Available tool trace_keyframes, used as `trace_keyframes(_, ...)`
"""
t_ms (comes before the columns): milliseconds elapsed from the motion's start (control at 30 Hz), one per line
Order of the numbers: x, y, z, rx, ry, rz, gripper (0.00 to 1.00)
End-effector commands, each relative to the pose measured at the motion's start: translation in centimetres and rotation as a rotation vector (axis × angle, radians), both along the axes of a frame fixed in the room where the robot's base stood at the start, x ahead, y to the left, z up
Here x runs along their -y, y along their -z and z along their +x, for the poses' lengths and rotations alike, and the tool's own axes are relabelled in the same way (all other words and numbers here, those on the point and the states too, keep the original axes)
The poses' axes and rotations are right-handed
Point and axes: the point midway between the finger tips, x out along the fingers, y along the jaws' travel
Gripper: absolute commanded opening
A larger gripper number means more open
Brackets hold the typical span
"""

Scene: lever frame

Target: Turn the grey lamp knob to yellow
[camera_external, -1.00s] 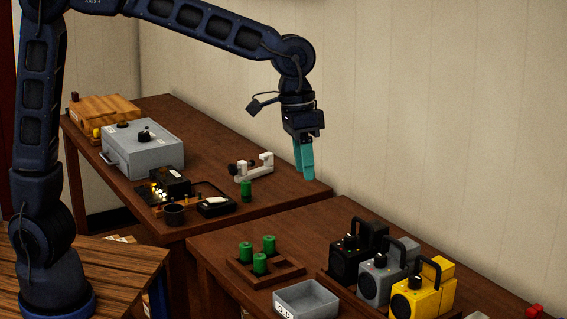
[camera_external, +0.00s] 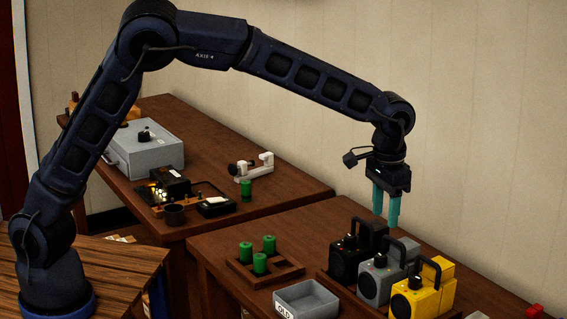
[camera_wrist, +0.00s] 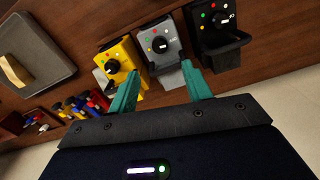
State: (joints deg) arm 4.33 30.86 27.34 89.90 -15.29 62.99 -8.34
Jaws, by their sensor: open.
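The grey lamp (camera_external: 370,286) stands between the black lamp (camera_external: 343,262) and the yellow lamp (camera_external: 434,303) on the near table. In the wrist view the grey lamp (camera_wrist: 173,66) is at the upper middle. Its black knob (camera_wrist: 160,45) sits among small coloured dots on its face. I cannot tell for certain which dot the knob points to. My gripper (camera_external: 385,212) is open and empty above the lamps, fingers pointing down. In the wrist view the fingertips (camera_wrist: 160,76) are to either side of the grey lamp's handle end, apart from the knob.
The yellow lamp (camera_wrist: 118,60) and black lamp (camera_wrist: 218,60) stand close on either side. A grey bin (camera_external: 306,300) and a wooden tray with green cylinders (camera_external: 260,263) are to the left. The far table holds a grey box (camera_external: 145,158) and a white bracket (camera_external: 255,170).

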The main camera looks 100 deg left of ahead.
Motion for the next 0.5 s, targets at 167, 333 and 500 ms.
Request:
trace_keyframes(167, 0.0, 2.3, -0.1, -0.002, -0.001, -0.002, 0.49)
trace_keyframes(333, 0.0, 5.2, -0.1, -0.002, 0.000, 0.000, 0.49)
trace_keyframes(500, 0.0, 7.8, -0.1, -0.002, 0.000, 0.000, 0.49)
